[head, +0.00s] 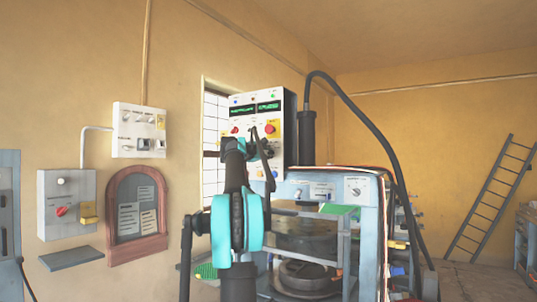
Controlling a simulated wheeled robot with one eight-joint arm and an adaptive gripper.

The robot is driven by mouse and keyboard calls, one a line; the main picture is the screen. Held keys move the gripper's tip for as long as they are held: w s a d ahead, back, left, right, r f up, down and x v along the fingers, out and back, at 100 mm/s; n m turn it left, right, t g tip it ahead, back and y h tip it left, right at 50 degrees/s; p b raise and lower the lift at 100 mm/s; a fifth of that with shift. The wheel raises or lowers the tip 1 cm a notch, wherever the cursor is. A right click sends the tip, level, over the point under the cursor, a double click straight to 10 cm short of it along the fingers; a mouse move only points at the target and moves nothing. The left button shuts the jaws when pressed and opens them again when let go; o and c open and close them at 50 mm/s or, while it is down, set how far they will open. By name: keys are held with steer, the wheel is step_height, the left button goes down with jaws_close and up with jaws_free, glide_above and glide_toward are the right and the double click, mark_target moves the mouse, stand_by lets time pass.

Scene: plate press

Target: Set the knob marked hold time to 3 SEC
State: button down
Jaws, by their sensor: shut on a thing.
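A white control panel (283,105) with green-lit displays (268,107), red buttons and small lights stands upright above the press. My gripper (264,150) is at the lower middle of this panel, seen from behind, with its fingers towards the panel face. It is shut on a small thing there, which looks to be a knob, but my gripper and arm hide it. The labels are too small to read, so I cannot tell which knob is marked hold time or where its pointer stands.
The blue-grey press (365,240) with round dark plates (305,230) stands below the panel. A dial (355,188) is on its front right. A thick black hose (375,125) arches over it. Wall boxes (66,190) hang left; a ladder (490,195) leans at the right.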

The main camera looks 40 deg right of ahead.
steer(key=shift+f+m, duration=0.15)
steer(key=shift+m, duration=1.85)
steer(key=c, duration=1.3)
jaws_free()
steer(key=v, duration=1.2)
